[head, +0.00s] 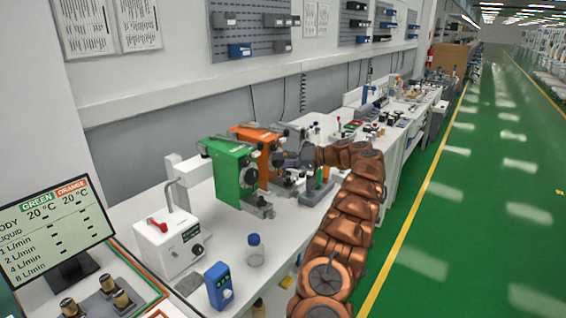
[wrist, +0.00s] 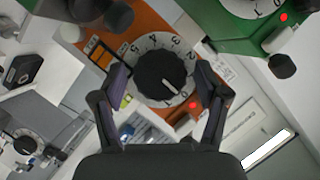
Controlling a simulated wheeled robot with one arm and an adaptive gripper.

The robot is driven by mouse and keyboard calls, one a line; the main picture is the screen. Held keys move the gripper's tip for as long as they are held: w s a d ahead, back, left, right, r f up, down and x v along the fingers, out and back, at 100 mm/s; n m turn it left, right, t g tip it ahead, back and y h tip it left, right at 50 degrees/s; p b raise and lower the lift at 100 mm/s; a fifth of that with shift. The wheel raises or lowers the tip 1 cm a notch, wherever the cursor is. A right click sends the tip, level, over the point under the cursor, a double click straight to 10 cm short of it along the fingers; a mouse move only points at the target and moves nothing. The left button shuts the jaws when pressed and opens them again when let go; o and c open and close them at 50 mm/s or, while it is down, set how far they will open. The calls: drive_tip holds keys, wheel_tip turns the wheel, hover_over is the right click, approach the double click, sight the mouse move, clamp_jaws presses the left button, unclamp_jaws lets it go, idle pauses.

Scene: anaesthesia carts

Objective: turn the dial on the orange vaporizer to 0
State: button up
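The orange vaporizer (head: 252,133) stands behind the green one on the white bench; my gripper partly hides it in the head view. In the wrist view its orange face (wrist: 149,23) carries a pale numbered ring and a round black dial (wrist: 160,76). The dial's white pointer mark is toward the lower right, near the low end of the scale; the exact number is unclear. My gripper (wrist: 163,78) is open, one finger on each side of the dial, with gaps visible between fingers and dial. It also shows in the head view (head: 283,158).
The green vaporizer (head: 229,178) stands close by; it also shows in the wrist view (wrist: 228,28). A white box with a red switch (head: 167,243), a blue device (head: 218,285), a blue-capped bottle (head: 254,251) and a monitor (head: 54,230) are nearer. Green floor lies clear at the right.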

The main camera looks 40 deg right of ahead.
drive_tip(key=shift+o, duration=0.2)
drive_tip(key=v, duration=1.2)
idle(0.5)
